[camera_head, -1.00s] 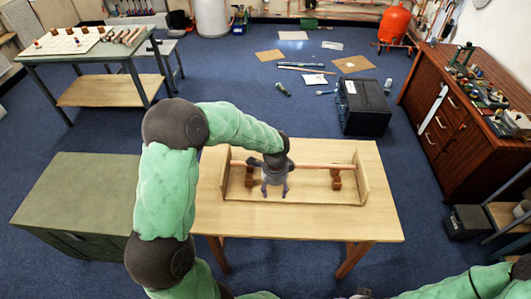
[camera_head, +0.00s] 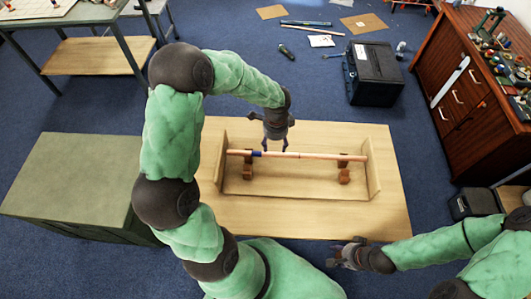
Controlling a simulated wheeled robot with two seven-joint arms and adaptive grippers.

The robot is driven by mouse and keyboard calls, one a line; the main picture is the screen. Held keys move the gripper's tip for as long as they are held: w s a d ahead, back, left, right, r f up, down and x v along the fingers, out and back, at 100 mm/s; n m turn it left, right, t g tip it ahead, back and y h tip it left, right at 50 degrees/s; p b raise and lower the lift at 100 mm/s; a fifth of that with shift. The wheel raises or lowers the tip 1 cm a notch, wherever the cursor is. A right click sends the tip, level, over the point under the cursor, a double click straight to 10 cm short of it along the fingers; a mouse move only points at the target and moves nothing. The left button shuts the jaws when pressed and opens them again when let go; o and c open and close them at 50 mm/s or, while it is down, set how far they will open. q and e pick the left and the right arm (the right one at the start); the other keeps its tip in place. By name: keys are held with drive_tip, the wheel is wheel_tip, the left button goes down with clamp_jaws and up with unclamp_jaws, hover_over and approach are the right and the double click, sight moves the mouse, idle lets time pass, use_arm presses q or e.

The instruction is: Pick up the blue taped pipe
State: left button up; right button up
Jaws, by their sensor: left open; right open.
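A long copper-coloured pipe (camera_head: 318,156) with a blue tape band (camera_head: 256,154) near its left end lies across two brown supports in a shallow wooden tray (camera_head: 300,189) on the light wooden table (camera_head: 230,222). My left gripper (camera_head: 276,148) points down at the pipe's far side, a little right of the blue band. Its fingers are apart, with nothing seen between them; whether they touch the pipe I cannot tell. My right gripper (camera_head: 338,259) is open and empty at the table's front edge, clear of the tray.
A green cabinet (camera_head: 75,180) stands left of the table. A black box (camera_head: 372,75) and loose sheets and rods lie on the blue floor behind. A reddish wooden workbench (camera_head: 455,85) stands at the right. The table's front strip is mostly clear.

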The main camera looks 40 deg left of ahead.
sight(274, 155)
use_arm(q)
wheel_tip(274, 155, down, 2)
drive_tip(key=shift+w+f, duration=0.1)
drive_tip(key=shift+f+b, duration=1)
drive_tip(key=shift+f, duration=1.6)
clamp_jaws()
